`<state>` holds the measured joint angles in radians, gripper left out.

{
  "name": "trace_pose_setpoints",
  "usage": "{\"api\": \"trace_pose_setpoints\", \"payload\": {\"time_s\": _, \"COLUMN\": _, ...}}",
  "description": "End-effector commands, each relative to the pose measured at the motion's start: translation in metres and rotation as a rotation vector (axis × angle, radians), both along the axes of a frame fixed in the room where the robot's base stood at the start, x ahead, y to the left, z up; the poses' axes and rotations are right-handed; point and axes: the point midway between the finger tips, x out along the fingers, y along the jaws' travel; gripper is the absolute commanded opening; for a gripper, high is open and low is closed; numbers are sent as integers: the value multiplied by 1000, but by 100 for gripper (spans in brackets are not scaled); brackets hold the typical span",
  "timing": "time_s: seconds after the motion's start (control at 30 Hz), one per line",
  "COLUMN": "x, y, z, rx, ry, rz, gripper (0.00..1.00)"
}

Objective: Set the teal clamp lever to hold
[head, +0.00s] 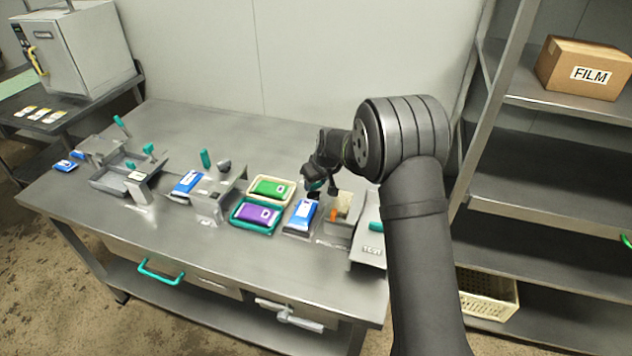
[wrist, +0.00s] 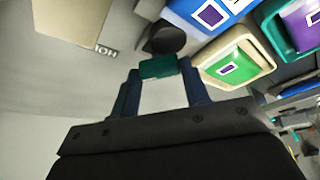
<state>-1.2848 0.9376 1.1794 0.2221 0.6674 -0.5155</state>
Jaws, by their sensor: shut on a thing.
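The teal clamp lever (wrist: 158,67) is between the two fingertips of my gripper (wrist: 160,76) in the wrist view, and the gripper is shut on it. A dark round part (wrist: 165,40) lies just beyond the lever. A small label (wrist: 105,50), upside down and partly readable as "HOL", is on a beige block (wrist: 72,18) to the left. In the head view my gripper (head: 316,184) is over the right part of the bench, behind the blue pouch. The lever is mostly hidden there by the gripper.
A blue pouch (head: 301,214), a purple pouch in a teal tray (head: 235,217) and a green pouch in a cream tray (head: 252,192) lie close by. A grey "TEST" box (head: 362,256) stands at right. The bench front is clear.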

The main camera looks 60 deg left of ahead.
Motion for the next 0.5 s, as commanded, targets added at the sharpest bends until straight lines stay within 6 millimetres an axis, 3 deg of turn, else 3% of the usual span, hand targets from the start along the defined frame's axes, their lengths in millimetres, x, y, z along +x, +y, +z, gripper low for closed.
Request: {"api": "trace_pose_setpoints", "payload": {"time_s": 0.5, "x": -1, "y": 0, "z": 0, "rx": 0, "ry": 1, "rz": -96, "gripper": 19}}
